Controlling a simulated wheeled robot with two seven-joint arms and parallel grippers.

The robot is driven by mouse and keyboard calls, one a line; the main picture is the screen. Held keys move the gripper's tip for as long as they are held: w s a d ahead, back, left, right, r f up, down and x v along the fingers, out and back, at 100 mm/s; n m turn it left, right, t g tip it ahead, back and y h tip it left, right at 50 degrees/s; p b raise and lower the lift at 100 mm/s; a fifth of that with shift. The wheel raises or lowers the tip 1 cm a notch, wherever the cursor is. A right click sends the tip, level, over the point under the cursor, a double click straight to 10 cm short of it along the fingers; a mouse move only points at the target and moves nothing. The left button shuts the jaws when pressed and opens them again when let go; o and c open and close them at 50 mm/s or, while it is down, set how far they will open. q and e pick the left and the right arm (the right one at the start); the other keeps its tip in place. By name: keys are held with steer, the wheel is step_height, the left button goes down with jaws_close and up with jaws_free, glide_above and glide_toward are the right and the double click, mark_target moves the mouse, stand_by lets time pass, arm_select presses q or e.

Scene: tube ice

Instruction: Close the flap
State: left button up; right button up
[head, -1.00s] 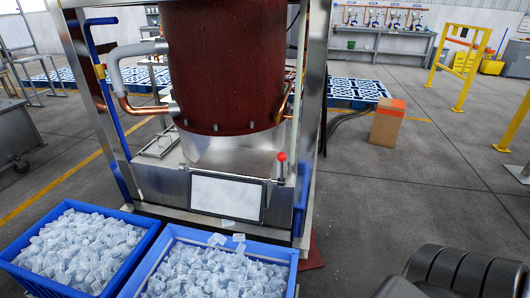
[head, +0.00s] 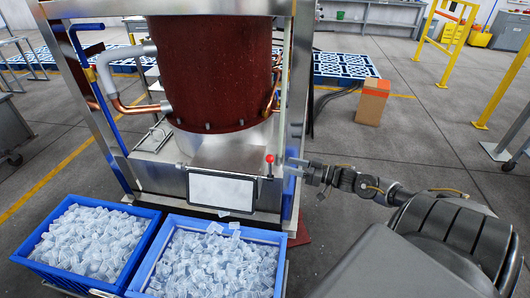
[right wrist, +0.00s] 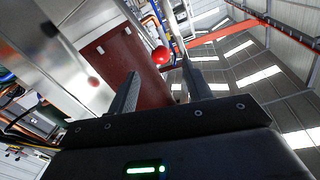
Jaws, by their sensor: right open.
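The flap looks to be the white, dark-framed panel (head: 221,190) on the front of the ice machine; I cannot tell how far open it stands. A lever with a red ball knob (head: 269,159) rises at the panel's upper right corner. The knob also shows in the right wrist view (right wrist: 160,55), beyond and between the fingertips. My right gripper (head: 292,169) is open and empty, just right of the lever and seemingly apart from it. Its two fingers show in the right wrist view (right wrist: 158,80). My left gripper is not in view.
Two blue crates, the left one (head: 52,272) and the right one (head: 150,255), hold ice below the machine. The red-brown drum (head: 215,75) stands above the panel within metal posts (head: 298,90). A cardboard box (head: 372,103) stands behind on open floor.

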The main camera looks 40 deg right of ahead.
mark_target(271, 159)
steer(key=x, duration=1)
steer(key=shift+w+a+r, duration=0.1)
steer(key=shift+w+r, duration=0.05)
steer(key=shift+w, duration=0.25)
steer(key=shift+c, duration=0.4)
jaws_close()
